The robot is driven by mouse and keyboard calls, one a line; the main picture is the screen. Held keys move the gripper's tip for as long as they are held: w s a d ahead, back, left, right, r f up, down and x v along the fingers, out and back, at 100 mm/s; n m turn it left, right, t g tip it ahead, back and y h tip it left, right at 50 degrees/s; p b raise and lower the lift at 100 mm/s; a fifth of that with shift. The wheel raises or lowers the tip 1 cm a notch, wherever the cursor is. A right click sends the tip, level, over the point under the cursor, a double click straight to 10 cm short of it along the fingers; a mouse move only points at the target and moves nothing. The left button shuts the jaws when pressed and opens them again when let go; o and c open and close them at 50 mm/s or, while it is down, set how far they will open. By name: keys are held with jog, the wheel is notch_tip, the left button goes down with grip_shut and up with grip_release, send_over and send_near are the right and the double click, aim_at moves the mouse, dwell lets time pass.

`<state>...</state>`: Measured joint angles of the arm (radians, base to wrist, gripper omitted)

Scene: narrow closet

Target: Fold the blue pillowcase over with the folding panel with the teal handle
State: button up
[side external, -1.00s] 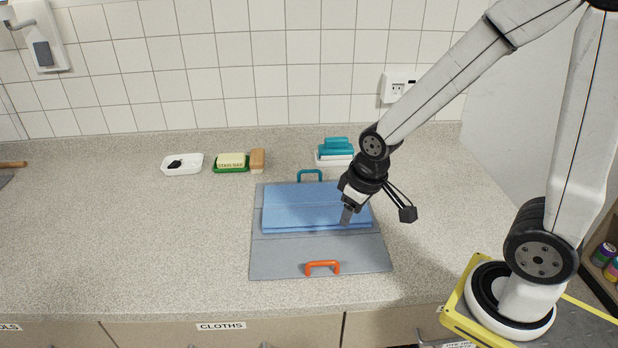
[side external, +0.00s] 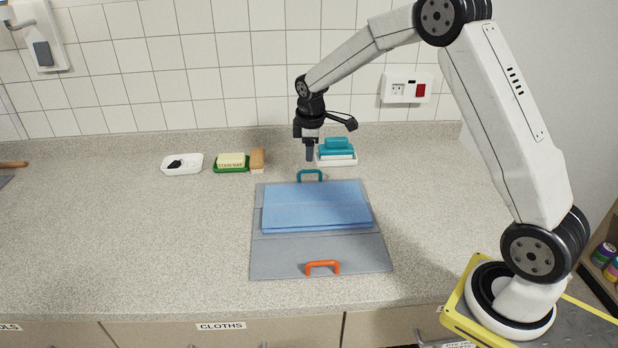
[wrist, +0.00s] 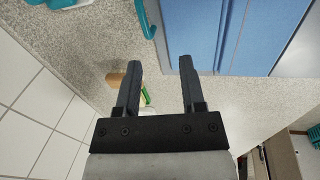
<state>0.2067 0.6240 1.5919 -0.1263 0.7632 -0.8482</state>
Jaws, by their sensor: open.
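The blue pillowcase (side external: 316,207) lies flat on the grey folding board, with layered edges along its front; it also shows in the wrist view (wrist: 192,32). It covers much of the far panel, which carries the teal handle (side external: 310,173) at its back edge. The teal handle also shows at the top of the wrist view (wrist: 146,20). My gripper (side external: 309,158) is open and empty, pointing down above the teal handle and apart from it. Both fingers (wrist: 160,66) show spread in the wrist view.
The bare front panel (side external: 285,256) has an orange handle (side external: 322,266). The counter's left is mostly clear.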

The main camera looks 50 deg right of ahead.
aim_at(308, 171)
jog(key=shift+w+d+f+n, duration=0.2)
jog(key=shift+w+d+n, duration=0.1)
jog(key=shift+w+d, duration=0.5)
jog(key=shift+w+d+f, duration=0.15)
jog(key=shift+f, duration=1.1)
jog(key=shift+w+d+f, duration=0.2)
jog(key=shift+f, duration=1.1)
jog(key=shift+w+d+f, duration=0.15)
jog(key=shift+f, duration=1.1)
grip_shut()
